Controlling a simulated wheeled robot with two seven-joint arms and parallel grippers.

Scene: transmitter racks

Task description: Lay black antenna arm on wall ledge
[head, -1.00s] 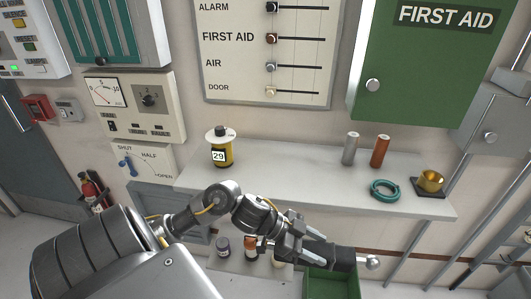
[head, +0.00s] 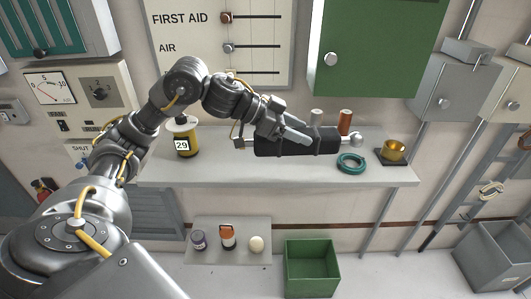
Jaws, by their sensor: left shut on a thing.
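The black antenna arm (head: 325,141) is a dark bar with a silver ball at its right end and a small metal piece at its left end. My left gripper (head: 300,136) is shut on it and holds it roughly level, in front of or over the wall ledge (head: 215,172). I cannot tell whether the bar touches the ledge. The ledge is a pale grey shelf along the wall, and the bar hides part of its middle. My right gripper is not in view.
On the ledge stand a yellow canister marked 29 (head: 183,140), a grey cylinder (head: 316,117), an orange cylinder (head: 345,121), a teal ring (head: 351,164) and a gold cup (head: 394,150). Below are a lower shelf (head: 228,256) with small items and an open green bin (head: 312,270).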

